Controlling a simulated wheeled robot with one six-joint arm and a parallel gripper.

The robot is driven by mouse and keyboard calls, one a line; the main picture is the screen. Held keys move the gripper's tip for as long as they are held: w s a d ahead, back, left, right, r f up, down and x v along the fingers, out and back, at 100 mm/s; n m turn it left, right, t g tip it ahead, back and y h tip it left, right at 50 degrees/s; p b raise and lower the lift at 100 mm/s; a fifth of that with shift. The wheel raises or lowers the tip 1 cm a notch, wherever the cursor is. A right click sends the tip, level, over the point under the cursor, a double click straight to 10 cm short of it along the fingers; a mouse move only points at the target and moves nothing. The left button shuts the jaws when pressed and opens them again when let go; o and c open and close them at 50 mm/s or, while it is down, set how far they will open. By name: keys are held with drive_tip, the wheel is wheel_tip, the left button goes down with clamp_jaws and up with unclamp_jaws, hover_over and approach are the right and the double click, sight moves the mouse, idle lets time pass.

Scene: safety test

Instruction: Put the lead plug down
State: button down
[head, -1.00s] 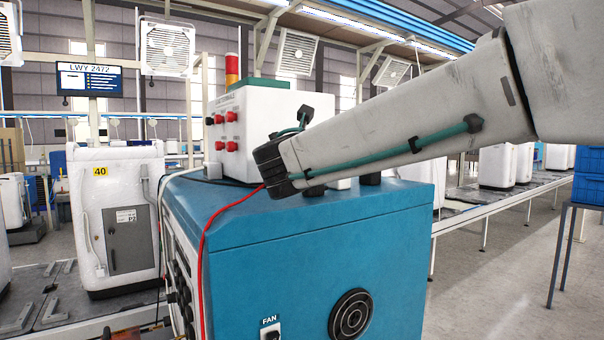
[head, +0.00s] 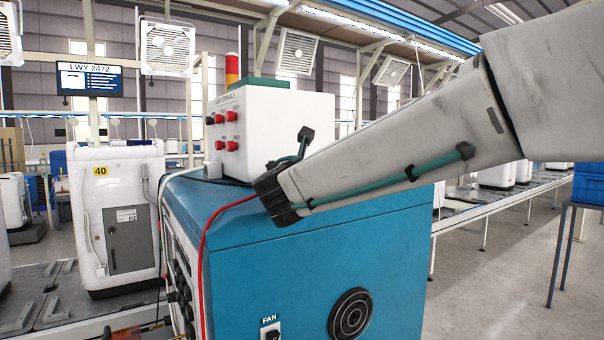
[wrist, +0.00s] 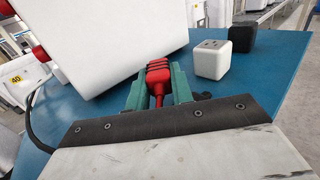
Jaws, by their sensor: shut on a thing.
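The red lead plug (wrist: 158,86) sits between the green fingers of my gripper (wrist: 158,70) in the wrist view, and the fingers are shut on it. The plug is above the blue top of the cabinet (wrist: 75,132); I cannot tell whether it touches. In the head view my arm hides the gripper and plug. The red lead (head: 205,245) runs from the end of my arm leftwards and down the side of the blue cabinet (head: 290,265).
A white box with red terminals (head: 285,130) stands at the back of the cabinet top, close ahead of my gripper. A white cube (wrist: 211,60) and a black cube (wrist: 242,38) stand to the right. The blue surface right of the cubes is clear.

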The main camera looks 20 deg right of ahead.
drive_tip(key=c, duration=1.2)
unclamp_jaws()
drive_tip(key=shift+f, duration=0.85)
drive_tip(key=shift+r, duration=0.2)
drive_tip(key=v, duration=0.4)
drive_tip(key=r+v, duration=0.1)
drive_tip(key=v, duration=0.7)
drive_tip(key=shift+r, duration=0.3)
